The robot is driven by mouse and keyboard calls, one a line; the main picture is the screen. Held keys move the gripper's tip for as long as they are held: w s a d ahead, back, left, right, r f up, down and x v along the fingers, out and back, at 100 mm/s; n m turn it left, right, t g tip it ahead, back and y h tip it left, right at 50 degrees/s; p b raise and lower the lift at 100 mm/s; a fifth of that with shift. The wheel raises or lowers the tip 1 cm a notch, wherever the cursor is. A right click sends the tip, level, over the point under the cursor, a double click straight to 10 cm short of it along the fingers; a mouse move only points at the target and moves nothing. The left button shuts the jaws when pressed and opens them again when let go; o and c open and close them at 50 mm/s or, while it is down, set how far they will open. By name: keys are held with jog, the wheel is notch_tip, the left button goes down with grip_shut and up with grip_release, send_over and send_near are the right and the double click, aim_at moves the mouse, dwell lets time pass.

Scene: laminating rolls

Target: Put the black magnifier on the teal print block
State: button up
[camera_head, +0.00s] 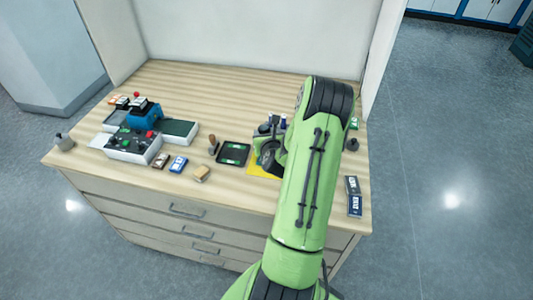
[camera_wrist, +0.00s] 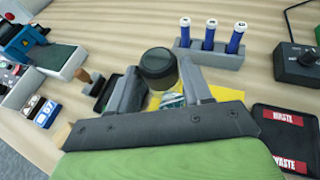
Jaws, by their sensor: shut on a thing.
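The black magnifier (camera_wrist: 158,66), a short dark cylinder, is held between the two fingers of my gripper (camera_wrist: 163,78) in the wrist view. In the head view my gripper (camera_head: 270,150) is over the yellow mat (camera_head: 254,170), mostly hidden by my arm. A teal-and-white patterned surface (camera_wrist: 173,100) shows just below the magnifier in the wrist view, on the yellow mat, and looks like the teal print block. The fingers and magnifier hide part of it. I cannot tell whether the magnifier touches it.
A grey rack with blue tubes (camera_wrist: 210,48) stands behind. A black tray (camera_head: 233,153) and a wooden-handled stamp (camera_head: 213,144) are to the left. A black pad with red WASTE labels (camera_wrist: 284,137) lies at right. The blue laminating machine (camera_head: 143,116) stands farther left.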

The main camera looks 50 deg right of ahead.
notch_tip(320, 180, down, 10)
jog(key=b, duration=0.4)
jog(key=shift+w+r, duration=0.1)
jog(key=shift+r, duration=0.2)
jog(key=shift+f, duration=0.15)
jog(key=o, duration=1.1)
jog(key=shift+c, duration=0.2)
